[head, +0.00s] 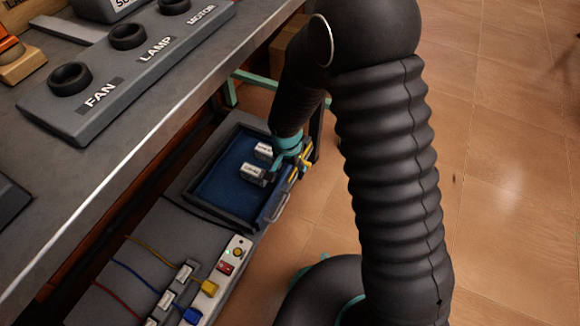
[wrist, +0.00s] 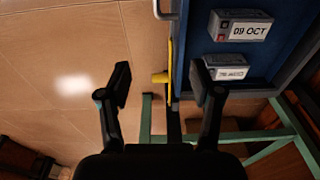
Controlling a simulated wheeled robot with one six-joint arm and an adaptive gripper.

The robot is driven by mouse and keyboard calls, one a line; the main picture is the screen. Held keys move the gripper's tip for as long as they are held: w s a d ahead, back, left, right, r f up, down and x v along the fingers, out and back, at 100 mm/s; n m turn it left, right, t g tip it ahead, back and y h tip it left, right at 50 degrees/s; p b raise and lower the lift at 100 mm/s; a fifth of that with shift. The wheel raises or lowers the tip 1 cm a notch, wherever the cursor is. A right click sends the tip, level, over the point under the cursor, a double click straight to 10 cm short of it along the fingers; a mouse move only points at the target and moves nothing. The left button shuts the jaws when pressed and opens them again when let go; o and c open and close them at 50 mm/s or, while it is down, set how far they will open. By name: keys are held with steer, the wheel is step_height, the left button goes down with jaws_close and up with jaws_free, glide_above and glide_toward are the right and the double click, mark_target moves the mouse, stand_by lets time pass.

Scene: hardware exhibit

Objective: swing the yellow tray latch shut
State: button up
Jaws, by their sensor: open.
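The blue-lined tray (head: 215,190) sits low beside the bench with its front edge to the right. The yellow latch (head: 306,162) is at the far end of that front edge, partly hidden by my gripper (head: 290,150). The right finger overlaps the tray's edge in the picture. I cannot tell whether either finger touches the latch.
Two labelled boxes, one reading 09 OCT (wrist: 240,26), lie in the tray. A metal handle (head: 279,207) is on its front. A panel with coloured plugs (head: 209,288) is nearer. The bench (head: 130,160) with FAN, LAMP and MOTOR dials overhangs at left. Open floor (head: 500,200) lies right.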

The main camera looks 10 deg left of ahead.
steer(key=shift+f+b, duration=0.1)
steer(key=shift+b, duration=0.2)
step_height(320, 180, up, 12)
steer(key=s, duration=0.1)
steer(key=shift+a, duration=0.15)
stand_by(0.4)
stand_by(0.4)
